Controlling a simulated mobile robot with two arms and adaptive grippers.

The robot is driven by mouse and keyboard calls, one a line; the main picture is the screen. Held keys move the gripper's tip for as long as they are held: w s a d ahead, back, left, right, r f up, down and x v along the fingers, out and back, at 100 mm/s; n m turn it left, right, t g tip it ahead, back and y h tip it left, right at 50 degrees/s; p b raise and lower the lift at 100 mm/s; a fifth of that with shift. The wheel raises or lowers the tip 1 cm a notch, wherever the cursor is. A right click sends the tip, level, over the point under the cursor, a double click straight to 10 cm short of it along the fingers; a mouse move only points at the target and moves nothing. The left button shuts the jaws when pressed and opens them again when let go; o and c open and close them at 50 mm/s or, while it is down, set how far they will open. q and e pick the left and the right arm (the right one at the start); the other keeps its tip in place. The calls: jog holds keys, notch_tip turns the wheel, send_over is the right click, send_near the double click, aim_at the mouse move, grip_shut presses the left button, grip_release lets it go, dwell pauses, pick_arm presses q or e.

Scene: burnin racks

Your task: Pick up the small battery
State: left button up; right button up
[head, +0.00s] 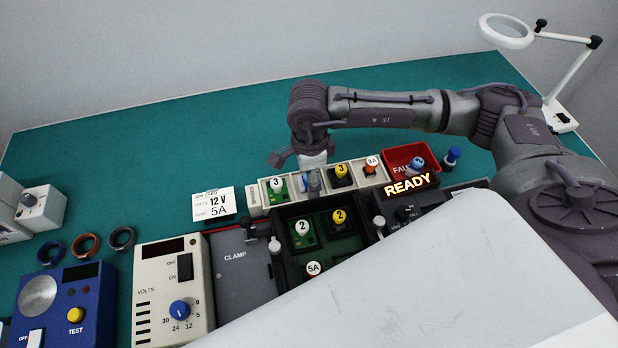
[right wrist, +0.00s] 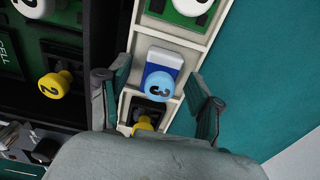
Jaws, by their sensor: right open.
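A small blue block with a white top and a light-blue knob marked 3 (right wrist: 160,84) sits in a compartment of a cream tray (right wrist: 205,42). It looks like the small battery, though no label says so. My right gripper is open and empty, pointing down over that compartment. In the right wrist view its fingers (right wrist: 160,88) stand on either side of the block, apart from it. My left gripper is not in view.
Neighbouring compartments hold a white-knobbed 3 piece (head: 277,184), a yellow-knobbed 3 piece (head: 341,172) and an orange 3A piece (head: 371,166). A red bin (head: 400,152) and a READY display (head: 408,185) stand to the right. A dark rack (head: 322,248) lies in front. The mat behind is clear.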

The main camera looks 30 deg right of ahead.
grip_shut()
jog(key=shift+r, duration=0.15)
